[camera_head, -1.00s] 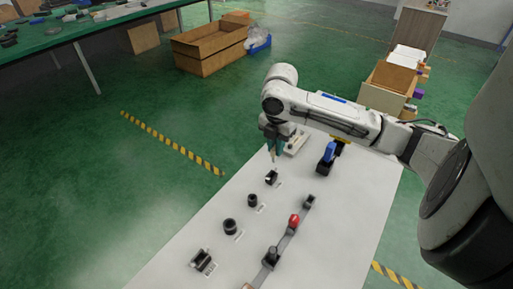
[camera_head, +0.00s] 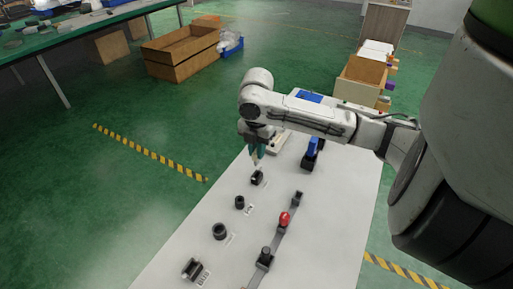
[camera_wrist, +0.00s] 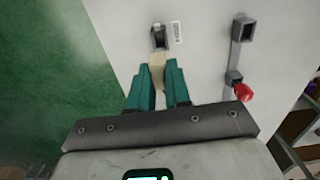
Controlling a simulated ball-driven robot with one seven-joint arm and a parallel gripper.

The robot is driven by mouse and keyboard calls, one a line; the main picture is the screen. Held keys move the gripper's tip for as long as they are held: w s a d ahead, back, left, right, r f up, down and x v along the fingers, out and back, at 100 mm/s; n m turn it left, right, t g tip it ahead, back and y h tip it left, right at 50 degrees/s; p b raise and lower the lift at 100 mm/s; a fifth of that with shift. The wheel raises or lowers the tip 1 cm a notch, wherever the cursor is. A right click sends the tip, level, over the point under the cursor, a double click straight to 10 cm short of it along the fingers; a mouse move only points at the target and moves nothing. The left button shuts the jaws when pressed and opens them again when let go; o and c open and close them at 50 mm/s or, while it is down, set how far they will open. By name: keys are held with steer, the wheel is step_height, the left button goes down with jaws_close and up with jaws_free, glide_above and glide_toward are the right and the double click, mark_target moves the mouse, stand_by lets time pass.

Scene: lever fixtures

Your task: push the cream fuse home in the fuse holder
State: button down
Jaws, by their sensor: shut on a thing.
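My gripper (camera_wrist: 157,78) is shut on the cream fuse (camera_wrist: 157,66), which sticks out past the teal fingertips in the wrist view. The black fuse holder (camera_wrist: 159,37) lies just beyond the fuse's tip. In the head view my gripper (camera_head: 256,157) points down just above the fuse holder (camera_head: 257,178). I cannot tell whether the fuse touches the holder or is partly in it. The end of the fuse within the fingers is hidden.
The white table (camera_head: 190,237) carries two round black sockets (camera_head: 220,231), another black holder (camera_head: 192,269), a red-knobbed lever (camera_head: 285,219) and a blue-handled fixture (camera_head: 313,149). Pale labels lie beside the holders. Bare table lies between the two rows.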

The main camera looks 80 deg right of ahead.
steer(key=shift+f+b, duration=1.2)
steer(key=shift+f, duration=0.65)
steer(key=shift+f+b, duration=1.45)
steer(key=shift+f, duration=0.65)
steer(key=c, duration=1)
jaws_free()
steer(key=shift+r, duration=0.1)
step_height(320, 180, up, 11)
steer(key=shift+f, duration=0.15)
